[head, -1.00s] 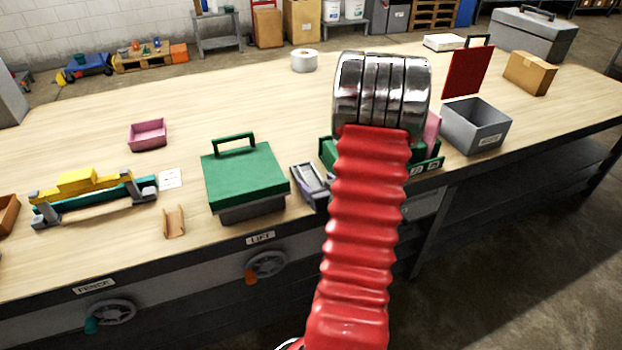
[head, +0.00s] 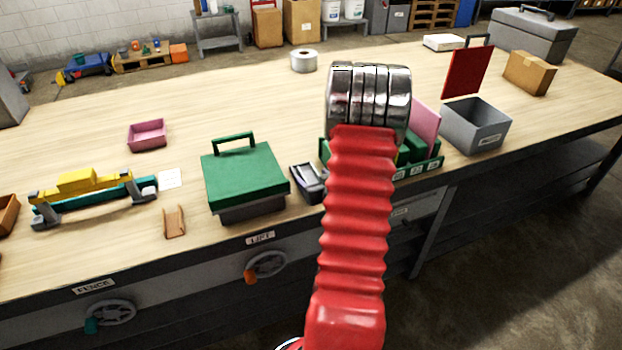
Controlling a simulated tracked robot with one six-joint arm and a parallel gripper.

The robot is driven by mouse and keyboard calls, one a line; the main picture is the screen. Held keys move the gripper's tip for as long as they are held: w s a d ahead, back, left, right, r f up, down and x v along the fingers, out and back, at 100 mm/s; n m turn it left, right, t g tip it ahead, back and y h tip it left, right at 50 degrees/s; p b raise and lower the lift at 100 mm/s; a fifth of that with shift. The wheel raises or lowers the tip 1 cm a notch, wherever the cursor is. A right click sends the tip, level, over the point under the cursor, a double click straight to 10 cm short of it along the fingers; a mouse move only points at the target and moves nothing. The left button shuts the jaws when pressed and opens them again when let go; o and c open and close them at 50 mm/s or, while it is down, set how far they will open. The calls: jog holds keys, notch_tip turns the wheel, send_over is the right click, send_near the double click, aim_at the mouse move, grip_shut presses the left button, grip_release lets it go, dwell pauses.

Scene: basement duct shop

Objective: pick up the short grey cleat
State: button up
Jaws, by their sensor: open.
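I cannot clearly make out the short grey cleat. A small dark tray (head: 297,172) right of the green-lidded box holds a light grey piece (head: 312,185), which may be the cleat, but it is too small to tell. My arm, with red bellows and chrome rings, rises in front of the bench just right of this tray. The jaws of my gripper do not show; they are hidden beyond the chrome rings. My arm also covers part of a green rack (head: 421,168) with labelled slots and a pink panel (head: 425,122).
The green-lidded box (head: 243,175) stands left of the tray. A yellow-and-teal fixture (head: 90,196), a tan bracket (head: 174,222) and a pink bin (head: 147,135) lie farther left. A grey bin (head: 476,127) with a raised red lid (head: 466,72) stands right.

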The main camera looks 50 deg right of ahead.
jog(key=shift+c, duration=0.5)
jog(key=c, duration=1)
jog(key=shift+r, duration=0.15)
jog(key=shift+r, duration=4.9)
